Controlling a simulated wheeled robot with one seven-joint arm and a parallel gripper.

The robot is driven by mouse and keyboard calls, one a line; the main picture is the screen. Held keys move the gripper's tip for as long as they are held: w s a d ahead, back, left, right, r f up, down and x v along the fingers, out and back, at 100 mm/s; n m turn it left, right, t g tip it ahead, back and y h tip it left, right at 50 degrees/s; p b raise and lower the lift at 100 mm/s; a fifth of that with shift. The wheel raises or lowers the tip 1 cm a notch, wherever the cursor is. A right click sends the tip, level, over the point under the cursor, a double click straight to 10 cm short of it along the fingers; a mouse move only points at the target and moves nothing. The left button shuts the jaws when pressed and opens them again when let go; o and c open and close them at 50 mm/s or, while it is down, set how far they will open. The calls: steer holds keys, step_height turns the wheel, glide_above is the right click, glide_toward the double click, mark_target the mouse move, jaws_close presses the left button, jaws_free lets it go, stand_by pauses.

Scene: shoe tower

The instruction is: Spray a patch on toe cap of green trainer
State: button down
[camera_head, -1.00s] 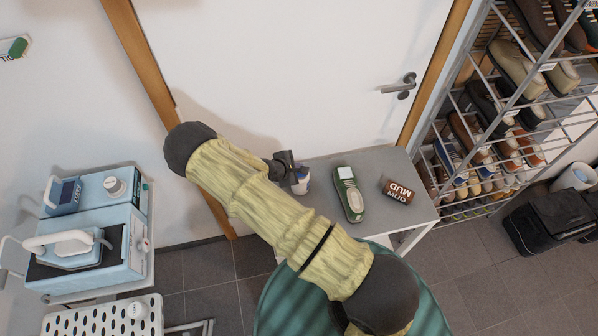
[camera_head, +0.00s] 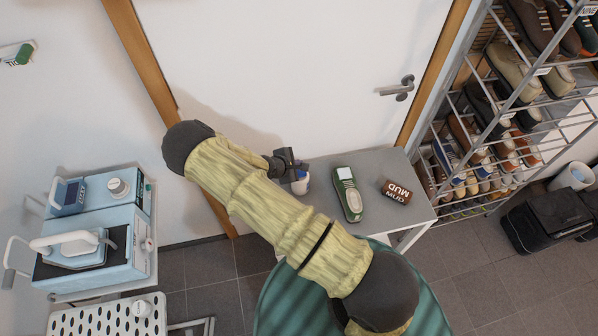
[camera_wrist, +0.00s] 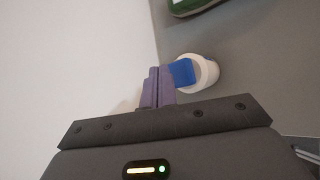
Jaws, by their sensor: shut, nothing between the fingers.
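The green trainer (camera_head: 348,195) lies on the grey table, its laced opening and pale sole edge showing; a corner of it also shows at the top of the wrist view (camera_wrist: 188,5). A small white and blue spray container (camera_head: 301,185) stands at the table's left end. In the wrist view its white body (camera_wrist: 210,72) and blue top part (camera_wrist: 184,72) show just right of my fingers. My gripper (camera_head: 296,164) is at the container's top in the head view. Its purple fingers (camera_wrist: 158,78) are shut together and empty, right beside the blue part; I cannot tell whether they touch it.
A white door (camera_head: 300,70) stands close behind. A wire shoe rack (camera_head: 480,130) is to the right. A light blue machine (camera_head: 95,240) stands at the left.

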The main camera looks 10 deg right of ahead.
step_height(320, 180, up, 6)
steer(key=p, duration=0.4)
steer(key=shift+f, duration=0.25)
stand_by(2.3)
